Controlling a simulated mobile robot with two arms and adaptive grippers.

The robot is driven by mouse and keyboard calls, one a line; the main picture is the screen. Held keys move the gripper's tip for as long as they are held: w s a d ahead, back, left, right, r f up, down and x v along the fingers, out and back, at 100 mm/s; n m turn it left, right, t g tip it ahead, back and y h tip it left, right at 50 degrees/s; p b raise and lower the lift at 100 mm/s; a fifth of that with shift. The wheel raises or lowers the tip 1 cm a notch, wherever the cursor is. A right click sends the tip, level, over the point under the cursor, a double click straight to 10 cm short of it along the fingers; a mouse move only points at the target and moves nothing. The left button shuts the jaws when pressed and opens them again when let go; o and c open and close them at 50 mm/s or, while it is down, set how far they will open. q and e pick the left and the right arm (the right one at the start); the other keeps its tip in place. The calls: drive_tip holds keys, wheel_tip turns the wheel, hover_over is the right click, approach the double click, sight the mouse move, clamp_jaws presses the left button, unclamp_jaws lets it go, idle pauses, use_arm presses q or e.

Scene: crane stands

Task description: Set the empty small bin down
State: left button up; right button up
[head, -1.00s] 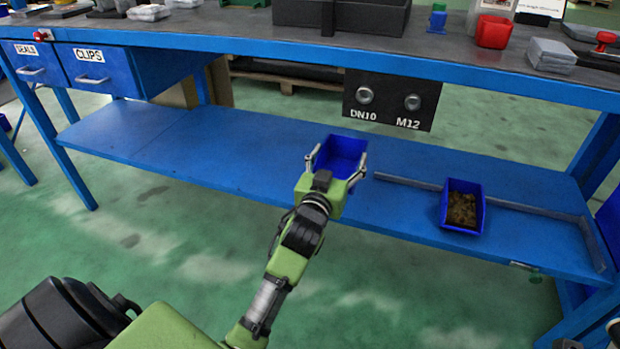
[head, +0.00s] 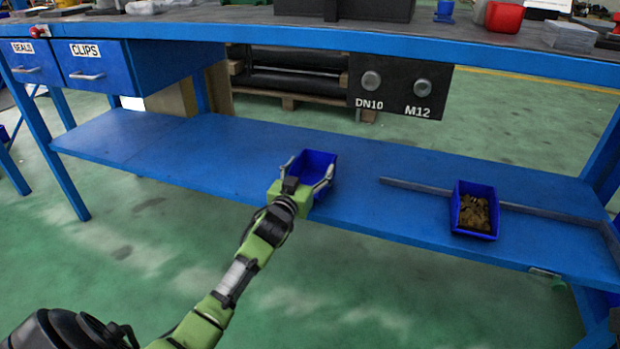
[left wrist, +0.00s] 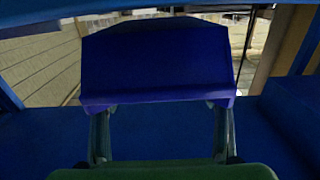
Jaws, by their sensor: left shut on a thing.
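The empty small bin (head: 317,168) is blue and open at the top in the head view, at the lower shelf (head: 240,152) of the blue bench. My left gripper (head: 308,181) is shut on this bin, with a finger at each side of it. In the left wrist view the bin (left wrist: 155,65) fills the middle between the two fingers (left wrist: 160,125), over blue shelf surface. I cannot tell whether its base touches the shelf. My right gripper is not in view.
A second blue bin (head: 473,222) with brownish small parts stands on the shelf at right, by a grey rail (head: 415,187). A black panel marked DN10 and M12 (head: 398,92) hangs below the bench top. The shelf's left part is clear.

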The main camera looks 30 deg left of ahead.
use_arm(q)
drive_tip(key=shift+f, duration=0.65)
drive_tip(key=shift+r, duration=0.1)
drive_tip(key=o, duration=1.2)
drive_tip(key=shift+f, duration=0.2)
drive_tip(key=shift+r, duration=0.15)
